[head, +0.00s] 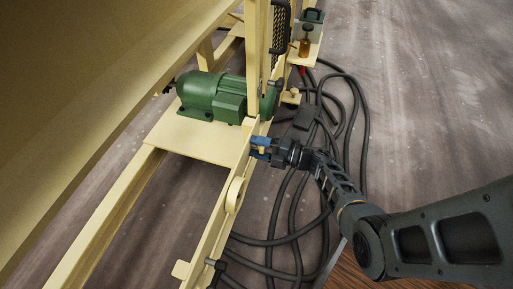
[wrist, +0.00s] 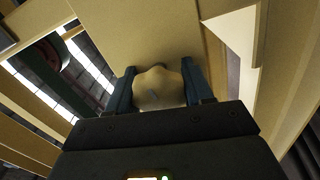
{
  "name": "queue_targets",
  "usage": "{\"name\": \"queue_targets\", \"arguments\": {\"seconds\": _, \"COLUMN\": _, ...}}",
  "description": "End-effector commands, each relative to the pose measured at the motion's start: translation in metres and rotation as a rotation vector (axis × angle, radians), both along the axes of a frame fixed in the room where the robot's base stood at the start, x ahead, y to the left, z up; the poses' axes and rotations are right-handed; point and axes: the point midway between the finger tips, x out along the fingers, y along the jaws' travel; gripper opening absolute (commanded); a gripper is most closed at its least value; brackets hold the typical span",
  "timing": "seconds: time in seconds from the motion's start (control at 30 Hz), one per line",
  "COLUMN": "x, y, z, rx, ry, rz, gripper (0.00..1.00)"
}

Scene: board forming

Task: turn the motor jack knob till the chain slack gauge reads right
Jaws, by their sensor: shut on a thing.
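My gripper (head: 262,147) reaches in from the right in the head view to the side of the cream frame, just below the green motor. In the wrist view my gripper (wrist: 159,90) has its two blue fingers on either side of a rounded cream knob (wrist: 158,88), shut on it. The green motor (head: 213,97) sits on a cream plate (head: 190,137). I cannot make out a chain slack gauge in either view.
Dark cables (head: 293,222) lie in loops on the floor beside and under my arm. A cream upright post (head: 253,60) stands by the motor. A large cream panel (head: 80,80) fills the left.

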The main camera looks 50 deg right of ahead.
Motion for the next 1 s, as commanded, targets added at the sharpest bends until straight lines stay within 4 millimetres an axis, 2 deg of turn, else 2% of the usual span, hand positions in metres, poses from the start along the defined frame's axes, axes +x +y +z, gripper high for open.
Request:
{"name": "queue_targets", "arguments": {"seconds": 0.4, "x": -0.0006, "y": 0.0003, "z": -0.0019, "rx": -0.164, "ry": -0.057, "rz": -0.001, "gripper": 0.2}}
{"name": "queue_targets", "arguments": {"seconds": 0.93, "x": -0.0007, "y": 0.0003, "z": -0.002, "rx": -0.184, "ry": -0.065, "rz": -0.001, "gripper": 0.2}}
{"name": "queue_targets", "arguments": {"seconds": 0.97, "x": -0.0007, "y": 0.0003, "z": -0.002, "rx": -0.184, "ry": -0.065, "rz": -0.001, "gripper": 0.53}}
{"name": "queue_targets", "arguments": {"seconds": 1.0, "x": -0.0007, "y": 0.0003, "z": -0.002, "rx": -0.184, "ry": -0.065, "rz": -0.001, "gripper": 0.57}}
